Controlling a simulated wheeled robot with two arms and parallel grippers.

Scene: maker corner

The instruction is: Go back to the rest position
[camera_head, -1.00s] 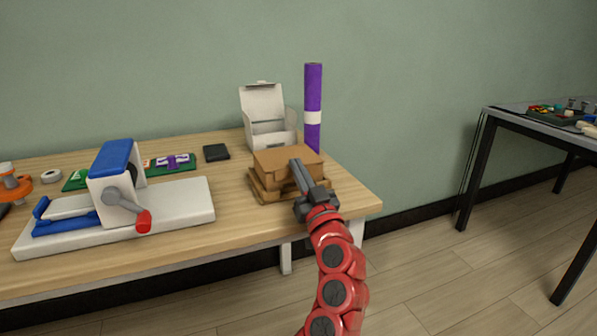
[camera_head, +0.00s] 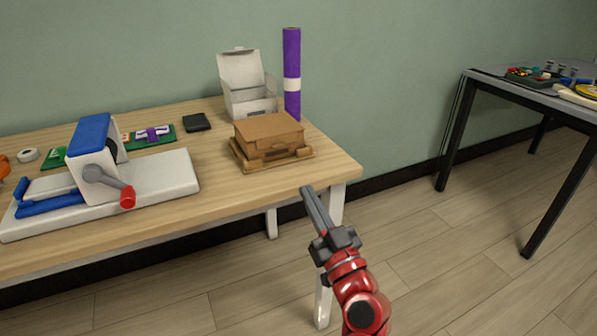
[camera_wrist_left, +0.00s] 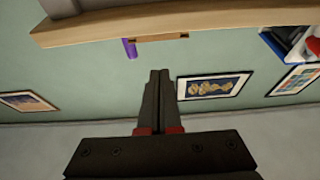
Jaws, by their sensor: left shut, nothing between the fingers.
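My left gripper (camera_head: 318,215) is shut and empty. It is in front of the wooden table's (camera_head: 330,168) right front corner, apart from it, with its red arm coming in from below. In the left wrist view the two dark fingers (camera_wrist_left: 158,90) lie close together with nothing between them. A brown cardboard box (camera_head: 268,133) sits on a wooden tray (camera_head: 240,157) near the table's right end, apart from the gripper. My right gripper is not in view.
On the table are a white and blue press with a red-tipped handle (camera_head: 100,165), an open white box (camera_head: 248,95), a purple roll (camera_head: 292,60) and a black square (camera_head: 196,122). A second table (camera_head: 525,95) stands at the right. Open floor (camera_head: 430,250) lies between.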

